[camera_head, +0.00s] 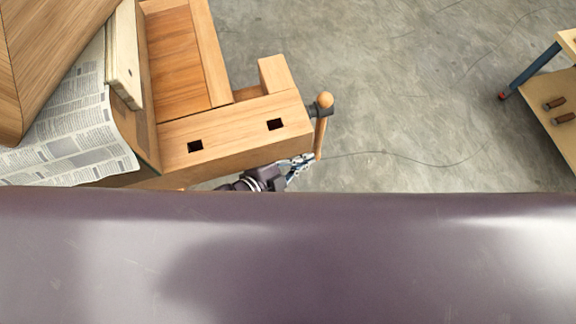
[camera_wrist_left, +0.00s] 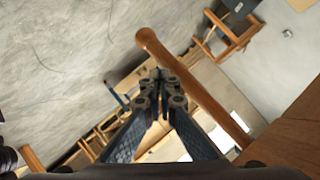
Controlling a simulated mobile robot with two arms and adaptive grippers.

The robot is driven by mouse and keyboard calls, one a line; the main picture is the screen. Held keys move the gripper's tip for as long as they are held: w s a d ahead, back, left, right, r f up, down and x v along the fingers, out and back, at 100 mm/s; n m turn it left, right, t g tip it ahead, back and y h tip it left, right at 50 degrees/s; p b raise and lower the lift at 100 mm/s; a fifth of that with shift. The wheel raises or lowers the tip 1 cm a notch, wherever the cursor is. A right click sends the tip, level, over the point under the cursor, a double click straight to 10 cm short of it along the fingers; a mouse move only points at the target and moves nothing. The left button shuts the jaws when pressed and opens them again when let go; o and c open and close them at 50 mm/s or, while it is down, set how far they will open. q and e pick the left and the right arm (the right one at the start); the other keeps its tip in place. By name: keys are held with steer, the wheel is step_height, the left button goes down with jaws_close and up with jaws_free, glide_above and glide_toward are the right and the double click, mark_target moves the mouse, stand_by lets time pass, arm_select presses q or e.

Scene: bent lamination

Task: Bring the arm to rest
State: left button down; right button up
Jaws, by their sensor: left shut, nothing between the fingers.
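My left gripper (camera_head: 300,162) shows small in the head view, just below the front corner of the wooden workbench (camera_head: 235,135) and close to the wooden vise handle (camera_head: 321,128). In the left wrist view the gripper's fingers (camera_wrist_left: 160,90) are together with nothing between them. The vise handle (camera_wrist_left: 190,82) runs diagonally right beside the fingertips there; I cannot tell whether they touch. My right gripper is in neither view. A large dark surface hides the lower part of the head view.
Newspaper sheets (camera_head: 70,140) and a pale wooden board (camera_head: 123,60) lie on the bench at left. A second table (camera_head: 555,105) with small wooden-handled items stands at the right. Bare concrete floor (camera_head: 420,90) lies between.

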arm_select(q)
steer(key=v, duration=0.9)
steer(key=shift+s, duration=0.15)
steer(key=shift+a, duration=0.1)
